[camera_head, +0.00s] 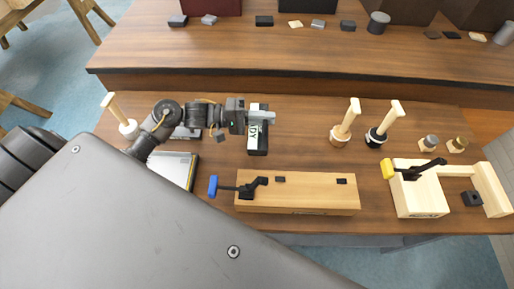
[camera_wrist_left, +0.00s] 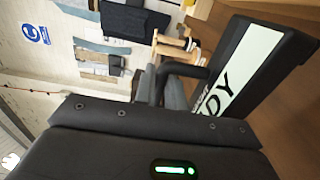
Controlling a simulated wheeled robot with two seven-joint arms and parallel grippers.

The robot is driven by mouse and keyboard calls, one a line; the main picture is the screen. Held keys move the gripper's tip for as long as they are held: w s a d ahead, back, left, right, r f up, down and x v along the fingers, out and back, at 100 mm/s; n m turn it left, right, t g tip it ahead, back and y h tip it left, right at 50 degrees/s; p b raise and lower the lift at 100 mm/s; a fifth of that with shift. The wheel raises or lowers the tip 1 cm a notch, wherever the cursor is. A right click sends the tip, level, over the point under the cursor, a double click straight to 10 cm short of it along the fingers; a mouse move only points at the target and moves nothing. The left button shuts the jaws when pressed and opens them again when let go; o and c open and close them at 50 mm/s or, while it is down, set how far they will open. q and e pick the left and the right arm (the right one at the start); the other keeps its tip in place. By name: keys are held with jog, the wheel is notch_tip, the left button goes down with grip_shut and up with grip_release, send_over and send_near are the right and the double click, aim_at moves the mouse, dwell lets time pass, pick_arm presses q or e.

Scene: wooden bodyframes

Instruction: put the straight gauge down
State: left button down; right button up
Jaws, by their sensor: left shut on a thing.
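My left gripper (camera_head: 262,116) reaches in from the left over the middle of the near table and is shut. A black block with a pale label ending in "DY" (camera_head: 257,143) is right at the fingers. In the left wrist view the labelled block (camera_wrist_left: 245,75) fills the right side, close to the dark fingers. My right gripper is not in view.
A wooden beam with a blue-handled clamp (camera_head: 300,194) lies in front, and a wooden frame with a yellow-handled clamp (camera_head: 418,188) at right. Two wooden-handled tools (camera_head: 345,123) stand behind. A silver-grey tray (camera_head: 174,169) lies left. Table around the labelled block's right side is clear.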

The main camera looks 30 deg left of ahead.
pick_arm(q)
jog(key=shift+f, duration=5)
jog(key=c, duration=1.5)
grip_release()
jog(key=shift+f, duration=0.1)
jog(key=shift+o, duration=0.2)
jog(key=b+v, duration=0.3)
jog(key=v, duration=0.7)
jog(key=shift+s+a, duration=0.25)
jog(key=shift+a, duration=0.1)
jog(key=shift+s+a, duration=0.25)
jog(key=shift+a, duration=0.35)
